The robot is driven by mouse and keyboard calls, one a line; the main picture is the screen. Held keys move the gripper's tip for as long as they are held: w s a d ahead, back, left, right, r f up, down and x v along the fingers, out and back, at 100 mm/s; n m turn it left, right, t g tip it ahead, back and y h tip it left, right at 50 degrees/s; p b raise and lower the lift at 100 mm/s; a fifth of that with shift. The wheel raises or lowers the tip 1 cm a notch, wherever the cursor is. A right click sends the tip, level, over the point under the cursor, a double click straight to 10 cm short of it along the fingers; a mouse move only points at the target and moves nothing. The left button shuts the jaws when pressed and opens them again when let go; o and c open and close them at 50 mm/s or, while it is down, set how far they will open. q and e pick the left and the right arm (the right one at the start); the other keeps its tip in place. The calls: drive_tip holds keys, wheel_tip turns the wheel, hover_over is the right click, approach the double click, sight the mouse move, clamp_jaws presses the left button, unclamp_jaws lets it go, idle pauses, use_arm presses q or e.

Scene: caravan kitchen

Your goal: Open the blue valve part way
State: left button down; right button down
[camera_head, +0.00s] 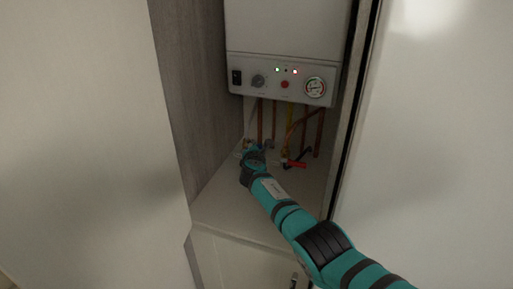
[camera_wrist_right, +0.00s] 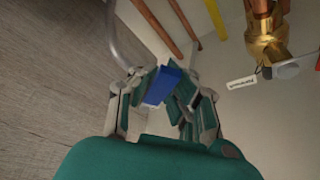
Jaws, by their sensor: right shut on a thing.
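The blue valve handle (camera_wrist_right: 163,85) shows in the right wrist view, between the fingers of my right gripper (camera_wrist_right: 160,92). The gripper is shut on it. In the head view my right gripper (camera_head: 248,148) is at the back left of the cabinet floor, below the boiler, and the blue handle cannot be made out there. The valve's body is hidden behind the fingers, and how far the handle is turned cannot be told. My left gripper is not in view.
A white boiler (camera_head: 285,45) hangs above, with copper pipes (camera_head: 274,120) below it. A red valve handle (camera_head: 297,164) is to the right. A brass fitting (camera_wrist_right: 266,42) with a white tag (camera_wrist_right: 242,82) is close by. A wood-grain wall (camera_head: 200,75) stands on the left.

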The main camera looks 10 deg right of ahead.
drive_tip(key=shift+w+a+r, duration=0.15)
drive_tip(key=shift+a+r, duration=0.2)
drive_tip(key=shift+r, duration=0.15)
idle(0.4)
drive_tip(key=c, duration=1.3)
unclamp_jaws()
drive_tip(key=shift+a, duration=0.15)
drive_tip(key=shift+o, duration=0.3)
drive_tip(key=shift+s+f, duration=0.15)
drive_tip(key=shift+s, duration=0.05)
drive_tip(key=shift+d+f, duration=0.1)
drive_tip(key=shift+d, duration=0.1)
drive_tip(key=shift+s, duration=0.1)
drive_tip(key=v, duration=1.2)
drive_tip(key=shift+a, duration=0.15)
